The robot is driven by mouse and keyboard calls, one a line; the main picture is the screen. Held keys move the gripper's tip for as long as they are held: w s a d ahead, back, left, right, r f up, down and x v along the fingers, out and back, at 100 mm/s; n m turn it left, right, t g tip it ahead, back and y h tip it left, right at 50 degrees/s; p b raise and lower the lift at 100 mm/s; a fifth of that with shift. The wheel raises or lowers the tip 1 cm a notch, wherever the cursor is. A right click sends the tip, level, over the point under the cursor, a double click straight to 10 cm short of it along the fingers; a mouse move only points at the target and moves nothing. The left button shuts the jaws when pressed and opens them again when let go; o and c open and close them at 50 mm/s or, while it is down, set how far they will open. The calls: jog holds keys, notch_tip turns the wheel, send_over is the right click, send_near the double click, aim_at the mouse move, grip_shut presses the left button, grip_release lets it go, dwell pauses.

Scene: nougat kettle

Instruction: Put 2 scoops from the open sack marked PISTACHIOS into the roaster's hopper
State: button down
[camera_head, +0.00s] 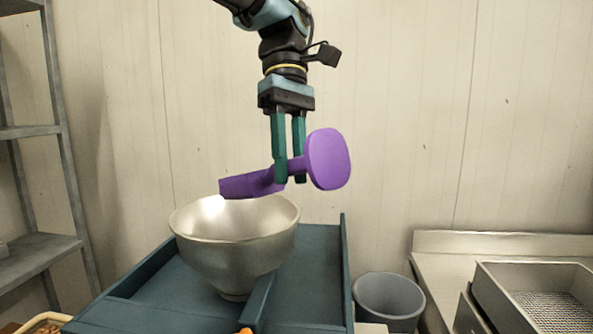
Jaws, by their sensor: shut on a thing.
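My gripper (289,178) points down and is shut on the handle of a purple scoop (252,184). The scoop's broad rounded end plate (328,160) is on the right and its trough reaches left, over the mouth of a metal bowl-shaped hopper (235,255). The trough looks a little above the hopper's rim. I cannot see whether the scoop holds anything. The hopper stands on a dark blue machine body (160,302), which looks like the roaster. No sack marked PISTACHIOS can be made out.
A grey bin (389,302) stands right of the machine. Further right are a metal counter (500,243) and a tray with a mesh bottom (550,305). A grey shelf rack (40,255) is at the left. Part of a container with brown contents (45,325) shows at the bottom left.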

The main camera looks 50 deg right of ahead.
jog(key=w+r+g+p, duration=0.1)
jog(key=p, duration=0.1)
jog(key=shift+r+p, duration=0.35)
jog(key=shift+r, duration=0.05)
jog(key=p, duration=0.1)
jog(key=w+r+g+p, duration=0.1)
jog(key=p, duration=0.1)
jog(key=shift+w+d+r+g, duration=0.1)
jog(key=shift+w+g, duration=0.15)
jog(key=shift+g, duration=0.05)
jog(key=w+r+g, duration=0.4)
jog(key=w, duration=0.1)
jog(key=shift+d+m+g+y, duration=0.2)
jog(key=shift+m+g+y, duration=0.2)
jog(key=shift+r, duration=0.1)
